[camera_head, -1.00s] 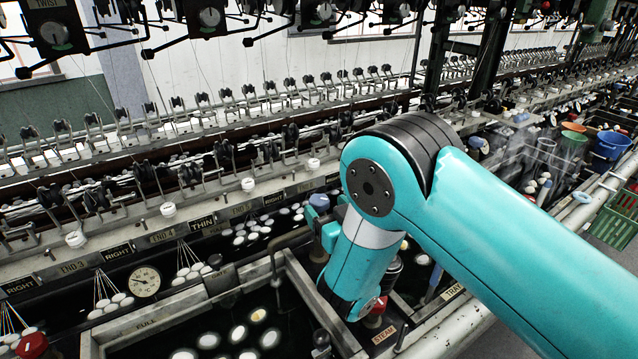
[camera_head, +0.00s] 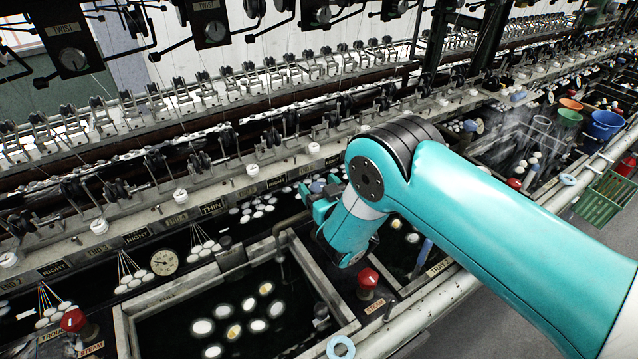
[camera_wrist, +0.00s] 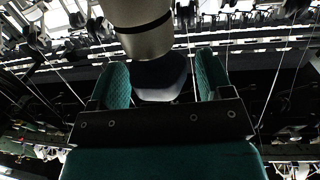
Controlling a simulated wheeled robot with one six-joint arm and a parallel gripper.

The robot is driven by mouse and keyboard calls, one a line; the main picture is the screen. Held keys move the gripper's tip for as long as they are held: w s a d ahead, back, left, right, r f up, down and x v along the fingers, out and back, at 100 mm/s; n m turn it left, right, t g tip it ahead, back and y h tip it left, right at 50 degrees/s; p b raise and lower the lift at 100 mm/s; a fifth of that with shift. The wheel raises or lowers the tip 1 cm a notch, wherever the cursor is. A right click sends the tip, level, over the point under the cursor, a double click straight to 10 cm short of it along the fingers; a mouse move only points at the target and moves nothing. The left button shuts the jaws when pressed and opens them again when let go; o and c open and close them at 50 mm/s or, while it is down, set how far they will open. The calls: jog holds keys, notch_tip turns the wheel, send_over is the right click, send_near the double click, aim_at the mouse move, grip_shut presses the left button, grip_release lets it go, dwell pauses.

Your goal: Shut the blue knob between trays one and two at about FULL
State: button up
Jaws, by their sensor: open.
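The blue knob (camera_head: 318,186) shows only in part in the head view, behind my gripper (camera_head: 322,200), at the back right of a tray (camera_head: 318,276) of white cocoons. In the wrist view a dark blue rounded knob (camera_wrist: 160,72) lies between the two green fingers of my gripper (camera_wrist: 162,84). The fingers are open, with a dark gap on either side of the knob. Its pale lower edge shows; a grey cylinder covers its upper part. A TRAY 2 label (camera_head: 438,268) is right of my forearm. I cannot read the knob's setting.
A red steam knob (camera_head: 367,280) stands close below my wrist; another red knob (camera_head: 73,320) is at far left. A round dial (camera_head: 164,262) is behind the tray. The reeling machine's rail with white buttons (camera_head: 253,170) runs behind. A green crate (camera_head: 605,200) is at right.

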jog(key=c, duration=0.9)
